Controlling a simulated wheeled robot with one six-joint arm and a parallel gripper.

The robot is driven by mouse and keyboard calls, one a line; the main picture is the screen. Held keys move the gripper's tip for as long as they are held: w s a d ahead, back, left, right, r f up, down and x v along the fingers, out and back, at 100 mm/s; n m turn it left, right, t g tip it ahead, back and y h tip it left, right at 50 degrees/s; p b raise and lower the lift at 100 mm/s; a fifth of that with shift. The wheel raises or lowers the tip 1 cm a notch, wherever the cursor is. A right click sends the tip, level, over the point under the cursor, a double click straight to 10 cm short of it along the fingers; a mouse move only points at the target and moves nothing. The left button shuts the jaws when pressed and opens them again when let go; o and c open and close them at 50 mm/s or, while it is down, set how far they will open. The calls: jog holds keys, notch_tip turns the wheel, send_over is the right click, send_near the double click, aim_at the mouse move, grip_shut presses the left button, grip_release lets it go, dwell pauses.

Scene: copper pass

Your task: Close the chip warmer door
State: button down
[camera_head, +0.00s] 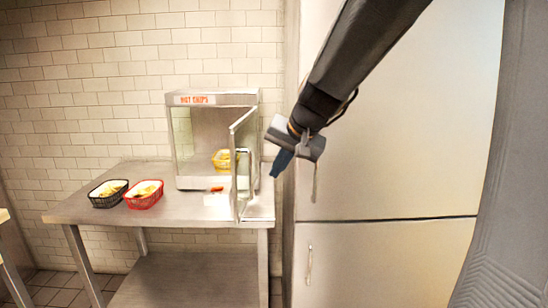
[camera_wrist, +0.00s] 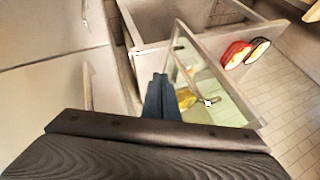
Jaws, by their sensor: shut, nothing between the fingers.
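The chip warmer (camera_head: 212,98) is a metal cabinet with a "HOT CHIPS" sign, standing on a steel table. Its glass door (camera_head: 235,128) hangs open, swung out toward the camera from the cabinet's right side. The door's metal frame and glass also show in the wrist view (camera_wrist: 176,62). A yellow basket of chips (camera_head: 222,160) sits inside the warmer. My gripper (camera_head: 277,171) is shut and empty, just right of the open door in the head view. In the wrist view my fingertips (camera_wrist: 160,78) are together beside the door frame; whether they touch it is unclear.
A black basket (camera_head: 108,202) and a red basket (camera_head: 143,203) of food stand on the steel table (camera_head: 80,210), left of the warmer. A tall fridge (camera_head: 390,170) with handles stands close on the right, behind my arm. A tiled wall is behind.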

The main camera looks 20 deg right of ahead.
jog(key=shift+w+a+f+p, duration=0.25)
jog(key=shift+w+a+p, duration=0.1)
jog(key=shift+w+a, duration=0.25)
jog(key=shift+w+a+f+p, duration=0.3)
jog(key=shift+w+a+p, duration=0.05)
jog(key=shift+w+a, duration=0.2)
jog(key=shift+w+a+f+p, duration=0.25)
jog(key=shift+w+a+p, duration=0.1)
jog(key=shift+w+a, duration=0.25)
jog(key=shift+a, duration=0.15)
